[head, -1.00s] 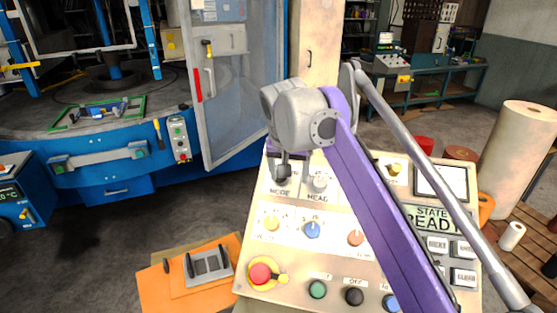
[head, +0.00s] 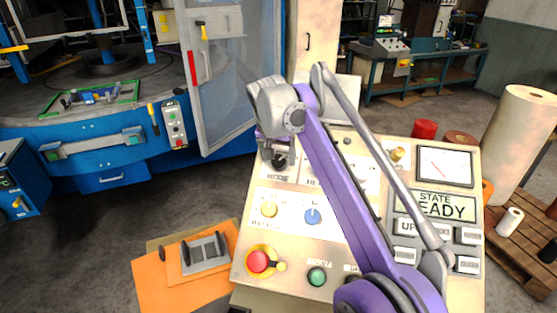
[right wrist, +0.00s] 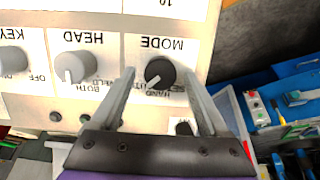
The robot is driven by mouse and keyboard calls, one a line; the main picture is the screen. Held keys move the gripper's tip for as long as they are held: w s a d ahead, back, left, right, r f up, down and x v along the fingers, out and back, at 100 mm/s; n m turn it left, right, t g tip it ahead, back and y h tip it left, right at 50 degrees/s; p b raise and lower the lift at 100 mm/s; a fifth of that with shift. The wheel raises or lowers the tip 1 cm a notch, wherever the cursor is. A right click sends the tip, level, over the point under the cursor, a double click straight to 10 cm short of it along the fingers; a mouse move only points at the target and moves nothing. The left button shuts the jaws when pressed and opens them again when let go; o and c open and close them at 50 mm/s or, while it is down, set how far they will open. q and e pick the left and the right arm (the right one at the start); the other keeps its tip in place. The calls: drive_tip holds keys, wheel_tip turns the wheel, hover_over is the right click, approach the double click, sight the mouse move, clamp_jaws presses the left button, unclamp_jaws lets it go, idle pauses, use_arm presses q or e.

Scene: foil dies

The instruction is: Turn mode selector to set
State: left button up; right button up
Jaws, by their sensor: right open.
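The mode selector (right wrist: 160,73) is a round black knob with a white pointer line, under the printed word MODE, upside down in the right wrist view. Its line slants to the lower left there; the HAND label is beside it and other position labels are partly hidden. My right gripper (right wrist: 160,77) is open, with one finger on each side of the knob in that view. I cannot tell whether the fingers touch it. In the head view the right gripper (head: 272,150) is at the panel's upper left, partly covering the knob. My left gripper is not in view.
The grey HEAD knob (right wrist: 74,66) is beside the mode selector, with the KEY knob (right wrist: 12,61) farther along. The control panel (head: 240,252) also has a red emergency button (head: 258,261) and a READY display (head: 436,206). My purple arm crosses the panel. An open cabinet door (head: 222,75) stands behind.

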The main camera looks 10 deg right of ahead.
drive_tip(key=shift+w+f, duration=0.15)
drive_tip(key=shift+f, duration=0.1)
clamp_jaws()
idle(0.3)
